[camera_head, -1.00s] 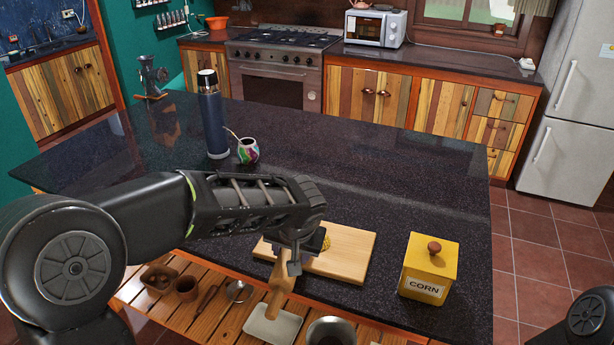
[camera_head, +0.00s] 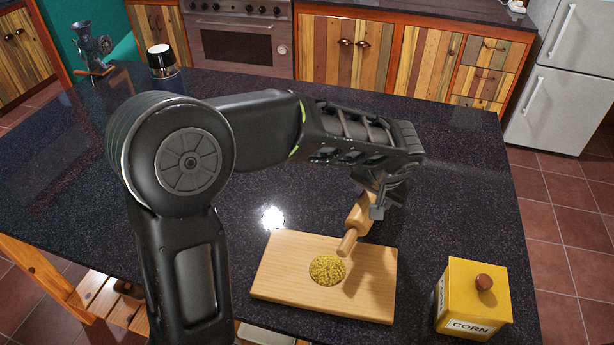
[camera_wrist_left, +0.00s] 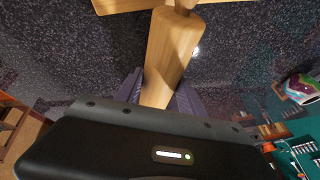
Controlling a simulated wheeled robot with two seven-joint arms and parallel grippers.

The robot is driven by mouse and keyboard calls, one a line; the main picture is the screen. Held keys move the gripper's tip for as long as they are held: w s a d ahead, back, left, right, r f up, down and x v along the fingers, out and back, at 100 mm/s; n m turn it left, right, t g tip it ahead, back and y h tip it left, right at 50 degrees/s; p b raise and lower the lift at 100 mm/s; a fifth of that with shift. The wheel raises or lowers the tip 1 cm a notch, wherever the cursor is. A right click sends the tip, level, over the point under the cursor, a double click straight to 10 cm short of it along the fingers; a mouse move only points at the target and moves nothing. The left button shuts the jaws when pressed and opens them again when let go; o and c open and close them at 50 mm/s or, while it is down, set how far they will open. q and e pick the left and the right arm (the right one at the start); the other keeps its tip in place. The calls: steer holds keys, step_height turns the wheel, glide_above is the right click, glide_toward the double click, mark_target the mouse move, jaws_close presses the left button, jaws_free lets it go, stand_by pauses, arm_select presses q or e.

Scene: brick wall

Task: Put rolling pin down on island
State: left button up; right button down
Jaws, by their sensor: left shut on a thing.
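My left gripper (camera_head: 376,200) is shut on the wooden rolling pin (camera_head: 358,222) and holds it tilted, with one handle pointing down toward the cutting board. In the left wrist view the rolling pin (camera_wrist_left: 172,52) runs up between the two fingers (camera_wrist_left: 157,90). I cannot tell whether the pin touches anything. My right gripper is not in view.
A wooden cutting board (camera_head: 290,300) with a pile of yellow grain (camera_head: 327,270) lies on the island. A yellow corn box (camera_head: 474,296) stands right of it. A dark flask (camera_head: 163,68) and a hand grinder (camera_head: 92,48) stand at the back left.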

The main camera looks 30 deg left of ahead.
arm_select(q)
steer(key=shift+w+d+r, duration=0.1)
steer(key=shift+w, duration=0.05)
steer(key=shift+d+r, duration=0.1)
steer(key=shift+a, duration=0.45)
steer(key=s+a+r+n+b, duration=0.2)
steer(key=a+r+b, duration=0.1)
steer(key=a, duration=0.7)
steer(key=s+a+r+n+g+y+b, duration=0.1)
steer(key=a+r+n+b, duration=0.2)
steer(key=a, duration=0.8)
steer(key=shift+s+g+y+b, duration=0.3)
steer(key=shift+s+b, duration=0.05)
steer(key=shift+b, duration=0.35)
